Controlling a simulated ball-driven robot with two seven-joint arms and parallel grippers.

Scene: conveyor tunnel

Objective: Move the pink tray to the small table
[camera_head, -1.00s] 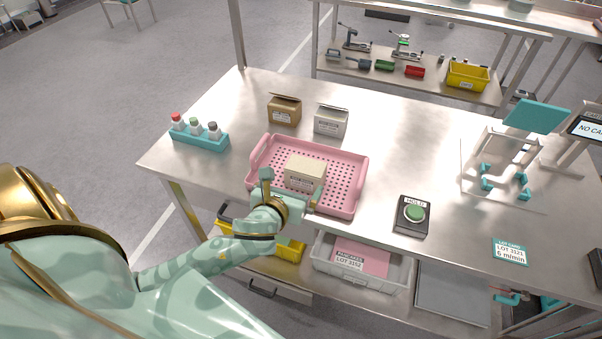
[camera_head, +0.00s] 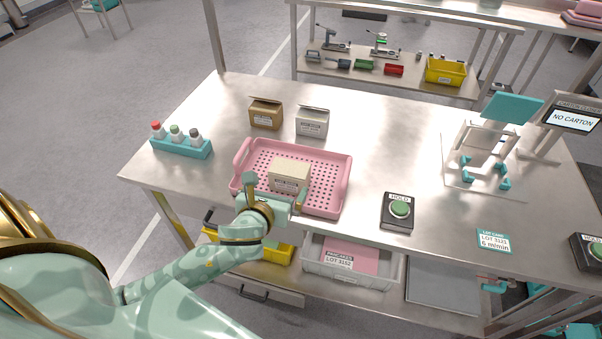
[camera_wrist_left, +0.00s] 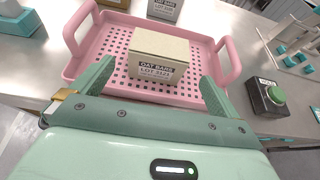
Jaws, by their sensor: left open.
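The pink tray (camera_head: 327,190) lies on the metal table with a cream box (camera_head: 289,176) on its perforated floor. In the left wrist view the tray (camera_wrist_left: 92,73) shows a raised handle at each side, and the box (camera_wrist_left: 158,56) reads "OAT BARS". My left gripper (camera_head: 276,192) is over the tray's near edge, in front of the box. In the wrist view its fingers (camera_wrist_left: 155,82) are spread wide, with the box beyond them and nothing gripped. The near rim of the tray is partly hidden by the gripper. My right gripper is not in view. I cannot tell which surface is the small table.
Behind the tray stand a brown carton (camera_head: 265,114) and a grey-white carton (camera_head: 312,122). A teal bottle rack (camera_head: 182,148) is at the left. A HOLD button (camera_head: 398,210) sits right of the tray. A grey bin (camera_head: 347,268) is on the shelf below.

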